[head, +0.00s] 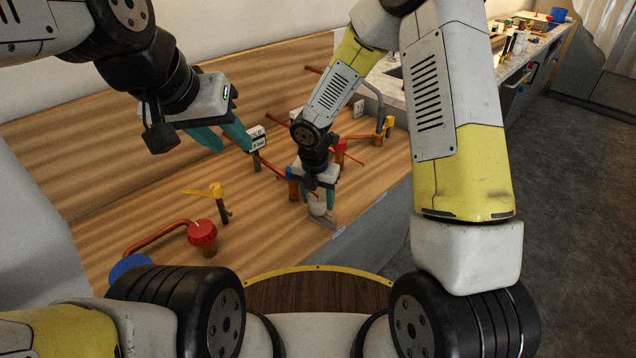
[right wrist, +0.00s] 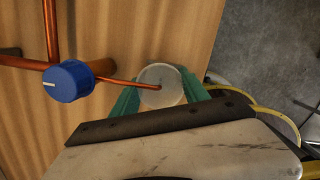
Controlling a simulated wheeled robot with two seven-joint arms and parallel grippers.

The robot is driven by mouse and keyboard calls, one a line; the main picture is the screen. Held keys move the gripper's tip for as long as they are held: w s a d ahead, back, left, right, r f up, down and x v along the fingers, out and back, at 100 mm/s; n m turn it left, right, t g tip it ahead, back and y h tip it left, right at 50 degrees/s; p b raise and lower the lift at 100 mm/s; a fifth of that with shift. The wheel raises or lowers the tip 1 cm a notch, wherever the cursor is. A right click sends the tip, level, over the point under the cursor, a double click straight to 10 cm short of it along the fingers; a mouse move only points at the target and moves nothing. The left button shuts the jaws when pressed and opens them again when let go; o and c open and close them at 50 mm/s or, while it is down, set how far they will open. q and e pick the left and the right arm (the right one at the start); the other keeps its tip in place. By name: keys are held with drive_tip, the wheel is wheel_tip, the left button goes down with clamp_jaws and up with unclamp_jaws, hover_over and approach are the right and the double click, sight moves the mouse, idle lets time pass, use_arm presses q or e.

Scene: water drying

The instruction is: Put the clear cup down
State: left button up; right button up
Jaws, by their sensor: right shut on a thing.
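The clear cup (right wrist: 168,92) is a pale, see-through cup between the teal fingers of my right gripper (right wrist: 160,94) in the right wrist view. In the head view the cup (head: 318,208) shows low under the right wrist, close to the wooden surface (head: 170,160) near its front edge. I cannot tell whether its base touches the wood. My right gripper is shut on the cup. My left gripper (head: 235,150) has its teal fingers apart and empty, raised over the wood at the left.
A blue knob (right wrist: 68,82) on copper pipe stands beside the cup, and a thin copper pipe end overlaps the cup in that view. In the head view a red valve (head: 202,233) and a yellow-handled tap (head: 217,190) stand left. A small sign (head: 257,139) stands near my left fingers.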

drive_tip(key=shift+f, duration=0.95)
drive_tip(key=o, duration=1.3)
drive_tip(key=shift+f, duration=0.1)
